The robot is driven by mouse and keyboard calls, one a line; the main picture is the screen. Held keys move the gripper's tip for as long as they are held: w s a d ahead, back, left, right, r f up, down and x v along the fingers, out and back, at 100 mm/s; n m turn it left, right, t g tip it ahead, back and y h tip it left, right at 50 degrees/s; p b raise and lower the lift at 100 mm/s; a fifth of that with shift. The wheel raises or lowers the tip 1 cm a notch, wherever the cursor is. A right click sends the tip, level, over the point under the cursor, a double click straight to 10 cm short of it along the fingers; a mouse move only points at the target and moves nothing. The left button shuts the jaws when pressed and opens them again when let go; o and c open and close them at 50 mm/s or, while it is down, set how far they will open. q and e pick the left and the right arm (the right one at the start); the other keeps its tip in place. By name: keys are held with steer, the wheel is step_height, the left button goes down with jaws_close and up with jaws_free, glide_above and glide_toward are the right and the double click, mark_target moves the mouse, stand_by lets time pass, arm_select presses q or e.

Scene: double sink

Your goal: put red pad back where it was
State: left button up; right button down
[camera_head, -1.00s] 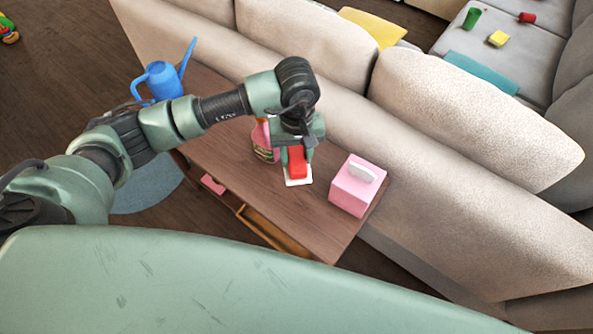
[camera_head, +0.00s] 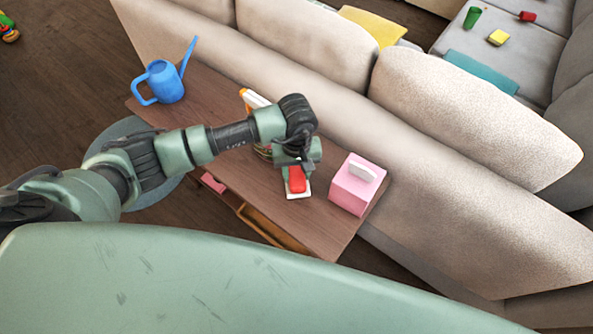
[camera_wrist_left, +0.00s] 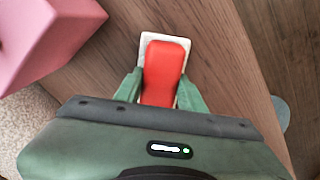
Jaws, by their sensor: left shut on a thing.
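The red pad (camera_head: 297,180) is low over the wooden table, at a white flat piece (camera_head: 294,194) that shows around and under it. My left gripper (camera_head: 296,184) points down from above and is shut on the red pad. In the left wrist view the red pad (camera_wrist_left: 164,72) sits between the two green fingers (camera_wrist_left: 160,92), with the white piece (camera_wrist_left: 148,38) showing at its far edge and sides. I cannot tell whether the pad rests on the white piece or is just above it. My right gripper is not in view.
A pink tissue box (camera_head: 356,186) stands right of the gripper. A spray bottle (camera_head: 254,98) is partly hidden behind my left arm. A blue watering can (camera_head: 162,82) stands at the table's far left end. The sofa back (camera_head: 420,210) runs along the table (camera_head: 330,228).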

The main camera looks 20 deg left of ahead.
mark_target(296, 172)
arm_select(q)
steer(key=o, duration=1.3)
steer(key=shift+r+p, duration=0.2)
steer(key=shift+p, duration=0.15)
steer(key=shift+w+r, duration=0.1)
steer(key=shift+r, duration=0.25)
step_height(296, 172, up, 11)
steer(key=b, duration=0.2)
